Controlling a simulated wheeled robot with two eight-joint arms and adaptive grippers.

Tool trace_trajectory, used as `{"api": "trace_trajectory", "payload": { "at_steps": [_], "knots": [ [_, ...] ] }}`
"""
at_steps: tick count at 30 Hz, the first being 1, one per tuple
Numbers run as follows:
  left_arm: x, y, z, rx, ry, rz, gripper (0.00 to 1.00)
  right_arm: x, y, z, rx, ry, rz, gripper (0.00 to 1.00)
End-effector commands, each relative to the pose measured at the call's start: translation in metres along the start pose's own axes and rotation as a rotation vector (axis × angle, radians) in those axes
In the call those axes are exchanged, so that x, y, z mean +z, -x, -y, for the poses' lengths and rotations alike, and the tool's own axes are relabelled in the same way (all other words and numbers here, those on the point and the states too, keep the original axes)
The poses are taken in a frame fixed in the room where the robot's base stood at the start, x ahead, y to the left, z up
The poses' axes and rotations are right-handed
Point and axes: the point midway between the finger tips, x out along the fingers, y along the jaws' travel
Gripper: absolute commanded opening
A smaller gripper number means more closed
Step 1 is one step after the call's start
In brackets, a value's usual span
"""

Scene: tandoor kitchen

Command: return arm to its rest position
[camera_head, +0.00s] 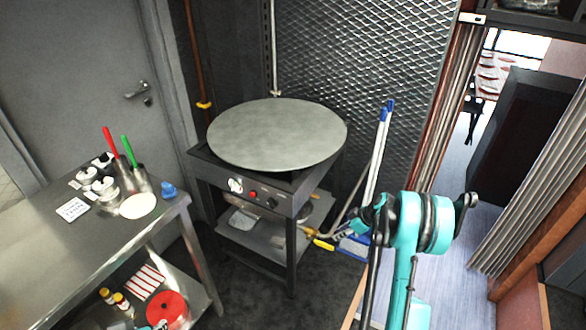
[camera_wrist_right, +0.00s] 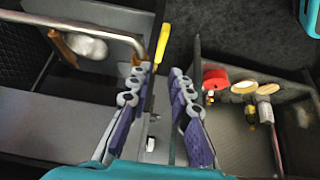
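My right arm rises at the lower right of the head view, in teal and black. The small dark and teal end at its left, my right gripper (camera_head: 372,216), is beside the griddle stand, in front of the blue-tipped poles; its fingers are hard to make out there. In the right wrist view the two purple-padded fingers of the right gripper (camera_wrist_right: 161,72) stand apart with nothing held between them. The gripper is open and empty.
A round griddle (camera_head: 278,134) sits on a dark stand (camera_head: 292,254) left of my right arm. A steel table (camera_head: 55,250) with utensil holders stands farther left. A red round object (camera_head: 166,308) lies on its lower shelf. Blue-tipped poles (camera_head: 380,150) lean behind. Floor (camera_head: 455,270) is open at right.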

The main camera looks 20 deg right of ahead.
Motion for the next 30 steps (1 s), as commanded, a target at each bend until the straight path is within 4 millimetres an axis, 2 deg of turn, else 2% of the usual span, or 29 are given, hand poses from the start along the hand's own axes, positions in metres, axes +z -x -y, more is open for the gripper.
{"api": "trace_trajectory", "payload": {
  "at_steps": [5, 8, 11, 15, 21, 26, 30],
  "knots": [
    [0.0, 0.0, 0.0, 0.0, 0.0, 0.0, 0.4, -0.007, 0.005, 0.004, 0.003, -0.009, 0.006, 0.2],
    [0.0, 0.0, 0.0, 0.0, 0.0, 0.0, 0.4, -0.028, 0.02, 0.015, 0.014, -0.037, 0.022, 0.2],
    [0.0, 0.0, 0.0, 0.0, 0.0, 0.0, 0.4, -0.059, 0.046, 0.038, 0.038, -0.089, 0.048, 0.2],
    [0.0, 0.0, 0.0, 0.0, 0.0, 0.0, 0.4, -0.099, 0.085, 0.082, 0.088, -0.176, 0.082, 0.2],
    [0.0, 0.0, 0.0, 0.0, 0.0, 0.0, 0.4, -0.134, 0.135, 0.153, 0.17, -0.29, 0.102, 0.2],
    [0.0, 0.0, 0.0, 0.0, 0.0, 0.0, 0.4, -0.143, 0.168, 0.213, 0.237, -0.372, 0.091, 0.2],
    [0.0, 0.0, 0.0, 0.0, 0.0, 0.0, 0.4, -0.138, 0.189, 0.262, 0.293, -0.439, 0.064, 0.2]
  ]
}}
